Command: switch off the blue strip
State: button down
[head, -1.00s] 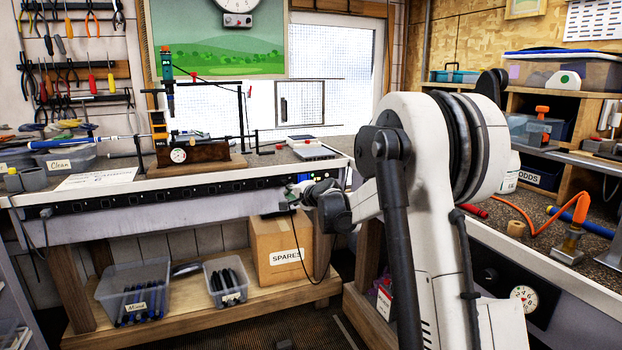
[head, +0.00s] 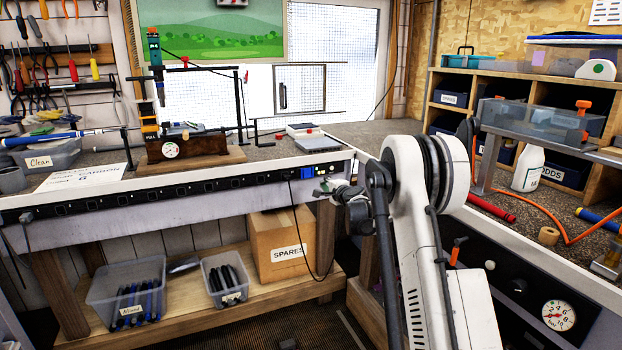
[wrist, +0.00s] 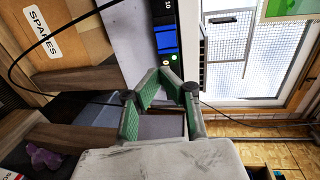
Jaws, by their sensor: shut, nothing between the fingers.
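A long black power strip (head: 150,191) runs along the front edge of the bench. Its blue part (head: 325,170) is at the right end. In the wrist view a blue rocker switch (wrist: 165,38) sits on the strip's dark housing, with a small green light (wrist: 174,57) beside it. My gripper (head: 324,186) is just below and in front of the blue end in the head view. In the wrist view my gripper's green-padded fingers (wrist: 170,76) are shut and empty, close to the switch end. I cannot tell whether they touch the strip.
A black cord (head: 296,225) hangs from the bench front past the SPARES box (head: 277,262). A regripping stand (head: 185,150) and a scale (head: 318,145) stand on the bench. The right-hand bench holds a white bottle (head: 528,170) and an orange hose (head: 520,215).

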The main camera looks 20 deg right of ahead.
aim_at(308, 176)
jog(key=shift+w+d+f+b, duration=0.1)
jog(key=shift+w+f+b, duration=0.4)
jog(key=shift+w, duration=1.8)
jog(key=shift+w+d+f+b, duration=0.2)
jog(key=shift+w+b, duration=0.45)
jog(key=shift+w, duration=1.65)
jog(key=shift+w+a+f+b, duration=0.1)
jog(key=shift+w+f+b, duration=0.4)
jog(key=shift+w, duration=1.8)
jog(key=shift+w+f, duration=0.1)
jog(key=shift+w, duration=0.2)
jog(key=s+f+p, duration=0.1)
jog(key=s+f, duration=0.1)
jog(key=s, duration=1.2)
jog(key=shift+a+p, duration=0.2)
jog(key=shift+p, duration=0.15)
